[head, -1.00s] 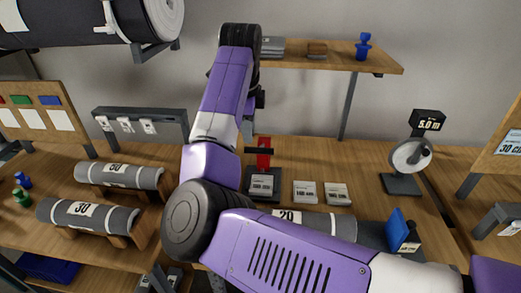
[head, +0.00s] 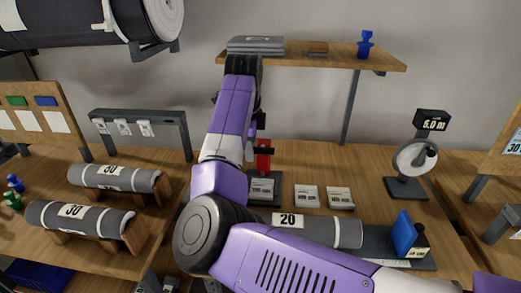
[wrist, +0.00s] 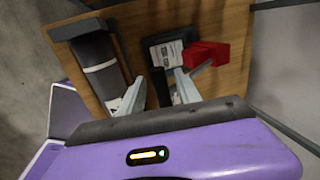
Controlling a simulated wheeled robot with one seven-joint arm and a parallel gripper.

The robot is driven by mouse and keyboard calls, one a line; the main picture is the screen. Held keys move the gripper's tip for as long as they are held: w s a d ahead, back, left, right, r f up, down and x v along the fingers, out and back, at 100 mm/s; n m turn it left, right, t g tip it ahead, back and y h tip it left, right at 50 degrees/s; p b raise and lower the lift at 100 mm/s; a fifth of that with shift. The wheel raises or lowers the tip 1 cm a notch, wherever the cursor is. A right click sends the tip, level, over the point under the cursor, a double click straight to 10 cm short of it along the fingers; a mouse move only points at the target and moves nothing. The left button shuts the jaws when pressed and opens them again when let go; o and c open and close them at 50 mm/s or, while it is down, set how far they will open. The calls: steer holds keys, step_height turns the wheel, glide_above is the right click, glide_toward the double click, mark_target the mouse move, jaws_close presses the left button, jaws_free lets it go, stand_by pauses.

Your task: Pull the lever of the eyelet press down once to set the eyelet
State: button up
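The eyelet press has a red body (head: 263,160) on a dark base (head: 275,201), with a white printed card lying on it. A dark bar at the top of the red body looks like its lever. In the wrist view, the red press body (wrist: 207,55) is at upper right, just beyond the fingers. In the head view my arm hides most of the gripper.
A grey roll marked 20 (head: 318,230) lies in front of the press, partly behind my arm. A shelf (head: 340,62) hangs above. Rolls on wooden cradles (head: 112,178) stand at left; a length counter (head: 412,160) stands at right.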

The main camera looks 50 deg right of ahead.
steer(key=shift+c, duration=0.2)
steer(key=c, duration=0.8)
steer(key=shift+o, duration=0.2)
steer(key=shift+s+a+f, duration=0.15)
steer(key=shift+a+f, duration=0.05)
steer(key=shift+f, duration=0.2)
steer(key=shift+s+a+f, duration=0.1)
steer(key=shift+a+f, duration=0.05)
steer(key=shift+f, duration=0.25)
steer(key=shift+s+a+f+b, duration=0.2)
steer(key=shift+f+b, duration=0.15)
steer(key=shift+f, duration=0.55)
